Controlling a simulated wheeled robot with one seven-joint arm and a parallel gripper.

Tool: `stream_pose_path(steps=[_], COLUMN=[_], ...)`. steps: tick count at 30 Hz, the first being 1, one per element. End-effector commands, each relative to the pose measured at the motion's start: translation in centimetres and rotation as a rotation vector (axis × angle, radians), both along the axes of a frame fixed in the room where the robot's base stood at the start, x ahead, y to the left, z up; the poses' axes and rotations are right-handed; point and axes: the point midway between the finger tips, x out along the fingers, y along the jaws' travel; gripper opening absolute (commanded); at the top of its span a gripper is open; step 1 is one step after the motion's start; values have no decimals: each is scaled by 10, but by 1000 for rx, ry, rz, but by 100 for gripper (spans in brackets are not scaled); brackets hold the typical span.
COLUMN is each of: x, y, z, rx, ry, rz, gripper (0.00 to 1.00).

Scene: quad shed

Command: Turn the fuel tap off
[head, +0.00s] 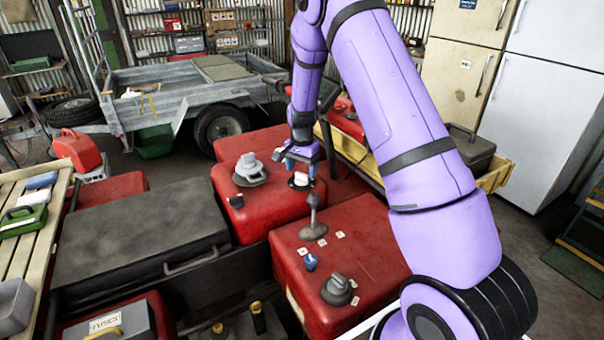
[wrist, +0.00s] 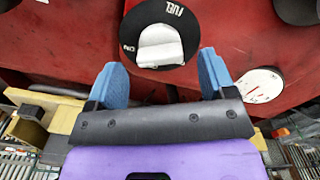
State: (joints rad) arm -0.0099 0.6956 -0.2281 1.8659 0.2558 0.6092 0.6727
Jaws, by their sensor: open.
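The fuel tap is a round black plate with a pale grey-white lever (wrist: 160,46) on red bodywork. In the wrist view the plate (wrist: 128,30) carries the word FUEL and a second small white marking at its left edge, near "ON". The tap also shows in the head view (head: 300,181), just below my gripper and partly hidden by it. My gripper (wrist: 163,80) has two blue fingers spread apart with nothing between them. The lever lies just ahead of the gap between the fingertips. In the head view my gripper (head: 299,165) points down over the red bodywork.
A white round gauge (wrist: 260,86) sits beside the right finger. A blue knob (head: 311,262) and another grey cap (head: 338,289) are nearer.

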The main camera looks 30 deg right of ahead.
Motion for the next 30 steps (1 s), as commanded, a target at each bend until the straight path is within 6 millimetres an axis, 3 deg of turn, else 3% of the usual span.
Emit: stream_pose_path(steps=[6,16,23,30], x=[0,0,0,0], y=[-1,0,0,0], z=[-19,-22,-22,-21], rx=[1,0,0,1], ry=[0,-1,-1,-1], rz=[-2,-1,0,13], gripper=[77,77,27,27])
